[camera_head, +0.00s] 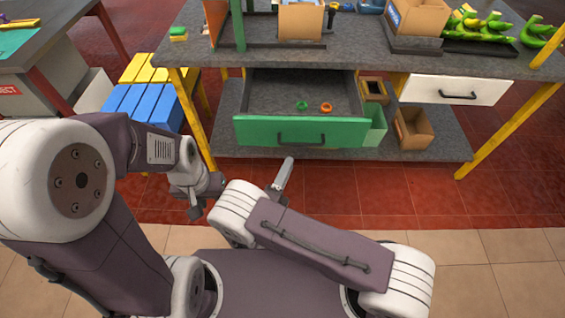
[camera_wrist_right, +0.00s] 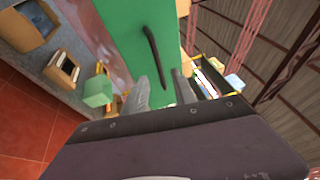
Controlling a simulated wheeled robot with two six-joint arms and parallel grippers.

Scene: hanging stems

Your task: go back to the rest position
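My right gripper (camera_head: 284,174) is in front of the green drawer, apart from its handle in the head view. In the right wrist view its two fingers (camera_wrist_right: 160,90) stand apart with nothing between them, and the green drawer front (camera_wrist_right: 140,40) with its dark handle is beyond them. My left gripper (camera_head: 204,194) points down at the left, in front of the bench. It is small and partly hidden by its own wrist, so I cannot tell its opening. The green drawer (camera_head: 262,130) is pulled out. A green ring (camera_head: 302,105) and an orange ring (camera_head: 326,107) lie inside it.
A workbench (camera_head: 370,50) with yellow legs stands ahead, with a closed white drawer (camera_head: 456,90) at right. Open boxes (camera_head: 413,128) sit on its lower shelf. A blue and yellow slatted stool (camera_head: 140,103) is at left. The floor before the bench is clear at right.

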